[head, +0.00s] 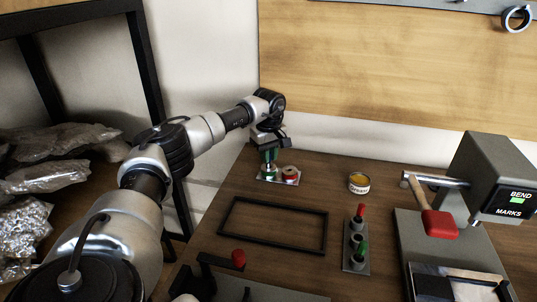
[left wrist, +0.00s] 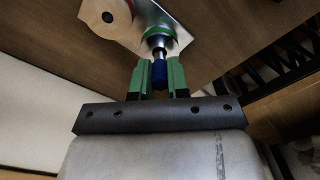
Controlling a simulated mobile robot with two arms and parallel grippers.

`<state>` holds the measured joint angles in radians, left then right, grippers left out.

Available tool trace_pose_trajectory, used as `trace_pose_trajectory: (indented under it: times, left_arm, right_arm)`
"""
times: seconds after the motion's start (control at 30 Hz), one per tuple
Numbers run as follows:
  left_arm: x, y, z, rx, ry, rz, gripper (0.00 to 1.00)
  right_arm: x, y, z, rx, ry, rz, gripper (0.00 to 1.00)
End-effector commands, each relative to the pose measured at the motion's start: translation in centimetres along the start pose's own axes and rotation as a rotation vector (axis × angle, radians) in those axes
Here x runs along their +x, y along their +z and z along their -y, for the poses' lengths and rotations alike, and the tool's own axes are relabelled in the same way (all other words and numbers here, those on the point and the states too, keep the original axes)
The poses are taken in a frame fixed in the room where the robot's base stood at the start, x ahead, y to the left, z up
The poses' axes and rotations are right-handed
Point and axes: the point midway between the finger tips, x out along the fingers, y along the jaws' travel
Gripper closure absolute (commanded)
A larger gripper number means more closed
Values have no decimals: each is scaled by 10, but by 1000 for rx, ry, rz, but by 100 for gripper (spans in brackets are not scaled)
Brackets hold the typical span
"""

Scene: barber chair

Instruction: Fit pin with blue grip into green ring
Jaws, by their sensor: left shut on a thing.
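My left gripper (head: 268,157) is over the far end of the bench, above a small metal plate (head: 263,179). In the left wrist view its green fingers (left wrist: 160,80) are shut on the blue grip of the pin (left wrist: 160,77). The pin's silver shank points at the green ring (left wrist: 152,33) on the plate and overlaps it in the picture. I cannot tell how deep the tip sits in the ring. The red ring (head: 290,173), with a dark hole, stands beside it on the same plate. My right gripper is not in view.
A can (head: 359,183) stands right of the plate. A holder (head: 356,262) with red and green gripped pins is nearer. An empty black frame (head: 272,225) lies in front. A grey bending machine (head: 495,175) and red mallet (head: 439,223) are at right.

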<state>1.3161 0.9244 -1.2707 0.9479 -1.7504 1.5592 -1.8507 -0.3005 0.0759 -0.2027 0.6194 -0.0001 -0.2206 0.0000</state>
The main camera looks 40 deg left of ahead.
Motion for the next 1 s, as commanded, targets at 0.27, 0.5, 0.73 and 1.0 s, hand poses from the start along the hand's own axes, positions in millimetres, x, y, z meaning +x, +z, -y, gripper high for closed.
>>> trace_pose_trajectory:
  times: [0.27,0.5,0.73,1.0]
  left_arm:
    - [2,0,0,0,0,0,59]
    - [1,0,0,0,0,0,59]
    - [-24,0,-1,0,5,-1,59]
    - [-83,0,-1,1,4,-1,59]
  right_arm:
    - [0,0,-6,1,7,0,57]
    - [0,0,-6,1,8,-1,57]
    - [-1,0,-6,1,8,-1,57]
    - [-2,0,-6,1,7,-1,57]
